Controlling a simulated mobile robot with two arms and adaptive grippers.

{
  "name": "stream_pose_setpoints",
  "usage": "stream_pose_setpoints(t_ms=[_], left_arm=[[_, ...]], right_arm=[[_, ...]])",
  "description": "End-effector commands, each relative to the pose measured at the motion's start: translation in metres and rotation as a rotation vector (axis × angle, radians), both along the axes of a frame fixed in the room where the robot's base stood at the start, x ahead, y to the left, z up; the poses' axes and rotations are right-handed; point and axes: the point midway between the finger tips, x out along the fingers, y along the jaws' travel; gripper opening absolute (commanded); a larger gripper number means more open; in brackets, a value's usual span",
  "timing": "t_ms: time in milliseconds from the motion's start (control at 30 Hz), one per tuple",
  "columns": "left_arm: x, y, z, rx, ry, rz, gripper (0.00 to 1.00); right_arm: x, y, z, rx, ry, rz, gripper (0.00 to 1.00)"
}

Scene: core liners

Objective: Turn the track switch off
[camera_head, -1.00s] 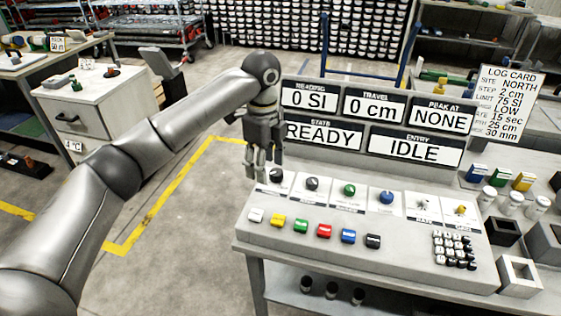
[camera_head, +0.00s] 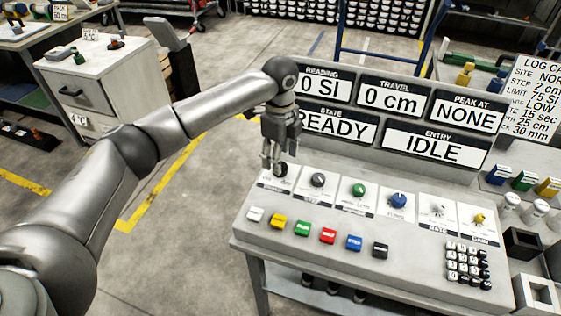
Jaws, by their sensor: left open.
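My left gripper (camera_head: 273,164) points down at the left end of the sloped control console (camera_head: 300,262). Its fingers are open, just in front of or around the leftmost black knob (camera_head: 281,170), which they partly cover; I cannot tell whether they touch. To the right sit another black knob (camera_head: 318,180), a green knob (camera_head: 358,189), a blue knob (camera_head: 398,200), a silver toggle (camera_head: 437,209) and a yellow-tipped toggle (camera_head: 479,218). The labels are too small to read, so I cannot tell which control is the track switch. My right gripper is not in view.
A row of coloured buttons (camera_head: 328,235) and a keypad (camera_head: 465,263) lie nearer on the console. A display board (camera_head: 395,117) stands behind, reading READY and IDLE. A log card (camera_head: 530,100) and open grey boxes (camera_head: 536,292) are at right.

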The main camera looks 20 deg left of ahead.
Motion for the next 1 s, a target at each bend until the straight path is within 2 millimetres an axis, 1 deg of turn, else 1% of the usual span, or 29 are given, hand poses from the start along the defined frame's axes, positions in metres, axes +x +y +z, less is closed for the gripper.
stream_pose_setpoints(t_ms=[33,100,233,367,567,600,933,1000], left_arm=[[-0.001,0.001,-0.008,0.001,0.003,0.0,0.56],[0.0,0.0,-0.018,0.002,0.002,0.001,0.56],[0.0,0.0,-0.03,0.001,0.001,0.001,0.56],[0.0,0.0,-0.035,0.0,-0.001,0.001,0.56],[0.0,0.0,-0.035,0.0,-0.001,0.0,0.56],[0.0,0.0,-0.035,0.0,-0.001,0.0,0.55],[0.0,0.0,-0.035,0.0,-0.001,0.0,0.12],[0.0,0.0,-0.035,0.0,0.0,0.001,0.1]], right_arm=[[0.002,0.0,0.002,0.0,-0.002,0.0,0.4],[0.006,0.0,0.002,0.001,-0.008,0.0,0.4],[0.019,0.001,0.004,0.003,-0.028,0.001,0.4],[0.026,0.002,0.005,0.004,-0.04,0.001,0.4],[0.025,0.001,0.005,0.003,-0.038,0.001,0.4],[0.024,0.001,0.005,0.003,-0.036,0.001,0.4],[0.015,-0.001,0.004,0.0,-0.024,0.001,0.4],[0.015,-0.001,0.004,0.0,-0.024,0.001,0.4]])
